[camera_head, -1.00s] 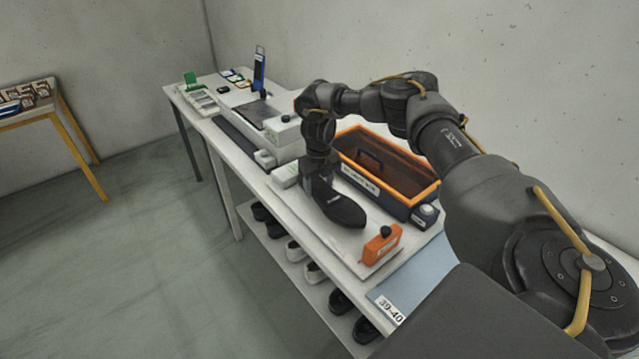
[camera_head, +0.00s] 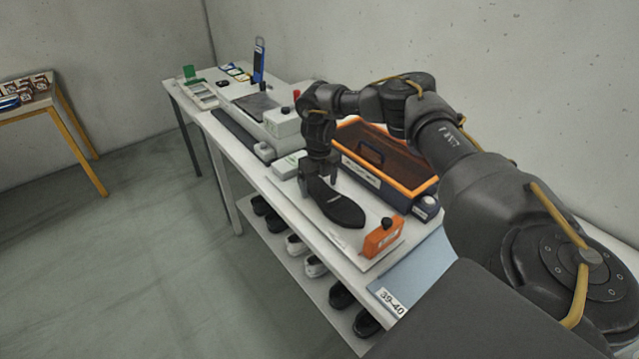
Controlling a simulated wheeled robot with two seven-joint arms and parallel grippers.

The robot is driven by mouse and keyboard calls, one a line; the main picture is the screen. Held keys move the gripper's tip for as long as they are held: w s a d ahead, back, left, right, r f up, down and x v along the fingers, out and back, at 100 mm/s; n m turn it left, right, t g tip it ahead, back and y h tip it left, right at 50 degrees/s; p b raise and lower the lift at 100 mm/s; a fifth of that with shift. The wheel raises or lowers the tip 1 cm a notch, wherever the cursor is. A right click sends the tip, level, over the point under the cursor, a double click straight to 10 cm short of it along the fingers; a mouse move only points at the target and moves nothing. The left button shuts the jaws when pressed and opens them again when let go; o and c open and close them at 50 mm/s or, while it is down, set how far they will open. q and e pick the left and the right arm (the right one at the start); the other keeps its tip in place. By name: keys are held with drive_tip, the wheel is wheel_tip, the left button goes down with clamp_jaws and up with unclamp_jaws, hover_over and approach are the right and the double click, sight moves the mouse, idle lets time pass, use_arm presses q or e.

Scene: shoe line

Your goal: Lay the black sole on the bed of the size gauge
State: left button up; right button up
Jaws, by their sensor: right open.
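The black sole (camera_head: 341,210) lies on the white bed of the size gauge (camera_head: 312,212), with its broad end toward the orange block (camera_head: 384,238) of the gauge. The sole and the block look apart. My right gripper (camera_head: 319,184) is above the sole's far, narrower end, pointing down. Its two fingers are spread, one to each side of that end. My forearm and the gripper body hide part of the gauge behind. My left gripper is out of view.
An orange-rimmed dark bin (camera_head: 432,191) stands close behind the gauge. A white device (camera_head: 283,122) stands farther along the table. A blue mat (camera_head: 418,272) labelled 39-40 lies in front. Several shoes (camera_head: 294,243) fill the shelf below.

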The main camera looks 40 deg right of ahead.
drive_tip(key=shift+r, duration=0.4)
wheel_tip(320, 180, up, 10)
drive_tip(key=b, duration=0.1)
idle(0.4)
wheel_tip(320, 180, down, 11)
drive_tip(key=shift+r+p, duration=0.1)
drive_tip(key=shift+p, duration=0.4)
idle(0.3)
